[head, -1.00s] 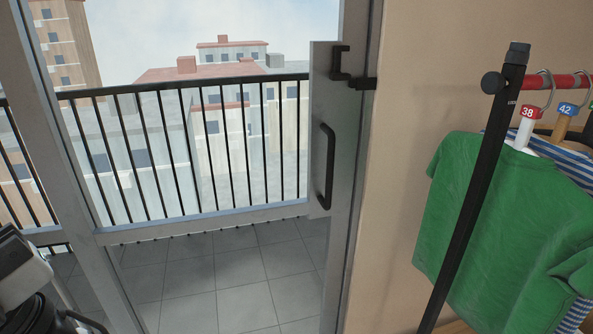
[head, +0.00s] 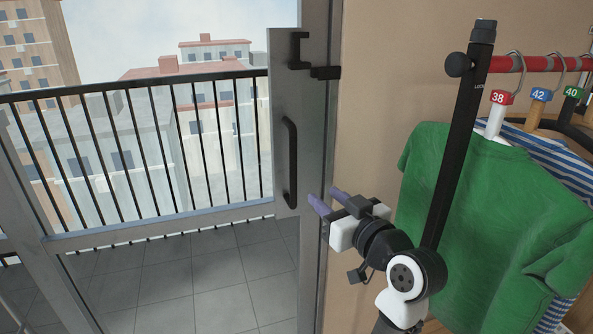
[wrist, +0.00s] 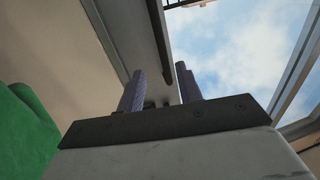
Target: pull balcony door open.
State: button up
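The balcony door is glazed with a grey metal frame, and its wide stile (head: 284,120) stands beside the wall in the head view. A black vertical bar handle (head: 290,165) is on this stile, with a black hook-shaped latch piece (head: 297,50) above it. My gripper (head: 327,197) is to the lower right of the handle, in front of the door jamb and apart from the handle in the picture. Its two purple fingers are spread with nothing between them. The wrist view also shows the fingers (wrist: 160,86) apart, below a grey frame edge.
A clothes rack with a black post (head: 461,135) and red rail (head: 530,64) stands close on the right. A green shirt (head: 480,210) hangs there, behind my arm. Beyond the glass are a tiled balcony floor (head: 190,275) and black railing (head: 150,150).

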aim_at(295, 172)
jog(key=p+x, duration=0.2)
jog(key=x, duration=1.1)
jog(key=shift+w+a+p, duration=0.2)
jog(key=shift+a+p, duration=0.05)
jog(key=shift+p, duration=0.15)
jog(key=shift+c, duration=0.2)
grip_shut()
